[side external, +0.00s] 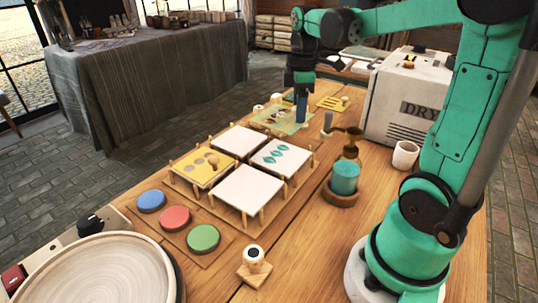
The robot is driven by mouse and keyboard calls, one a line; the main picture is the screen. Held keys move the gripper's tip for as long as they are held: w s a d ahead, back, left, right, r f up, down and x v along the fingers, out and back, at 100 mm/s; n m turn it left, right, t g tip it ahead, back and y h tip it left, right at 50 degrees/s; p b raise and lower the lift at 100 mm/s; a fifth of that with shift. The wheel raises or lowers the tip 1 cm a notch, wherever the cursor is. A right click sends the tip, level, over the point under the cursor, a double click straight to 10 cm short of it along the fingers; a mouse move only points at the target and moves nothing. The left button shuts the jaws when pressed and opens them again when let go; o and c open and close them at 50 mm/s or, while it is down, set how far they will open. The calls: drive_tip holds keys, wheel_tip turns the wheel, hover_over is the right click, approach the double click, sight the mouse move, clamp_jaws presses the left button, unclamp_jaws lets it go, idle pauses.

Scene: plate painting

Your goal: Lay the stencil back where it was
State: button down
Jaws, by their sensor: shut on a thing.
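My gripper (301,116) is at the back of the table, pointing down. A blue piece shows at its lower end. It is shut at the edge of a pale green stencil (279,119) with yellowish patches; the grip point is hidden. The stencil looks roughly level, low over the table; I cannot tell if it touches. A white tile (281,156) with teal leaf shapes stands in the rack nearer the camera. A yellow stencil (195,173) with round holes and a wooden knob lies on the left tile. Another yellow stencil (330,103) with slots lies behind my gripper, to the right.
Two blank white tiles (248,190) (238,141) sit among the wooden pegs. Blue, red and green round pads (174,217) are at front left. A teal-topped pot (345,178), a white cup (405,155) and a dryer box (410,98) stand to the right.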

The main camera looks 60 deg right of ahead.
wheel_tip(320, 180, up, 10)
drive_tip(key=shift+f, duration=0.25)
drive_tip(key=shift+w+r, duration=0.2)
drive_tip(key=shift+r, duration=0.05)
drive_tip(key=w+d+r, duration=0.1)
drive_tip(key=w+r, duration=0.1)
drive_tip(key=w, duration=0.4)
hover_over(252, 144)
drive_tip(key=shift+f, duration=1.45)
wheel_tip(252, 144, down, 19)
drive_tip(key=shift+w+r, duration=0.1)
drive_tip(key=c, duration=0.5)
unclamp_jaws()
drive_tip(key=shift+c, duration=0.2)
